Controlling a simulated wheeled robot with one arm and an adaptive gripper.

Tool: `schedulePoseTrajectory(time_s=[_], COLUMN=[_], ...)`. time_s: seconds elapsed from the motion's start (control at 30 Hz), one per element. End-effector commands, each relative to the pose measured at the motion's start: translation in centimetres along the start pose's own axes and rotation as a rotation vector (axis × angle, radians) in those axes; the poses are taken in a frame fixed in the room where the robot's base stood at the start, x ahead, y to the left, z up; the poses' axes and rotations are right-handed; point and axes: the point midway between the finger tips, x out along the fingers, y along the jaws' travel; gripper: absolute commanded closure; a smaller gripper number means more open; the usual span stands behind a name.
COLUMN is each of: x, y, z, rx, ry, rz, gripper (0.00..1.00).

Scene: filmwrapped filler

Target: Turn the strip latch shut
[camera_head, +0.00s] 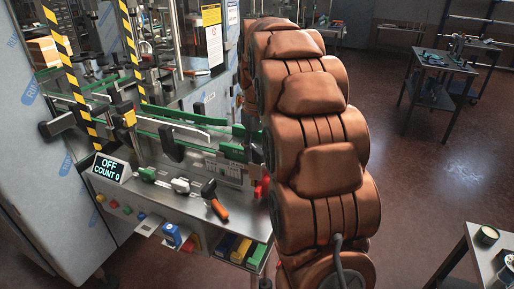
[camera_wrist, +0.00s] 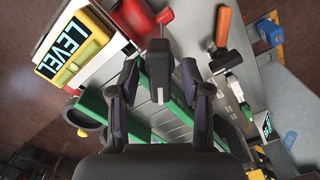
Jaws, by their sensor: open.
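My gripper (camera_wrist: 159,78) is open in the wrist view, its two dark fingers spread. A dark block with a pale grey end face (camera_wrist: 158,75) stands between the fingers, with a gap on each side. It may be the strip latch, but I cannot tell for sure or read its turn position. Behind it run the grey plates and green rails (camera_wrist: 178,115) of the machine. In the head view my arm covers the gripper and the block. The green rails (camera_head: 190,134) show left of my arm.
An orange-handled tool (camera_head: 215,200) lies on the grey machine ledge; it also shows in the wrist view (camera_wrist: 223,27). A display (camera_head: 110,168) reads "OFF COUNT 0". A yellow box (camera_wrist: 75,45) reading "LEVEL" and a red part (camera_wrist: 163,14) are near the gripper.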

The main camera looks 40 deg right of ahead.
Motion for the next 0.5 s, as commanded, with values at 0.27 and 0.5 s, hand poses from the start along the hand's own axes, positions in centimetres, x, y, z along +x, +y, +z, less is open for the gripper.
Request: schedulePoseTrajectory(time_s=[0.27, 0.5], x=[0.12, 0.12], y=[0.00, -0.01], z=[0.00, 0.00], rx=[0.000, 0.000], ry=[0.000, 0.000], rz=[0.000, 0.000], gripper=[0.52, 0.73])
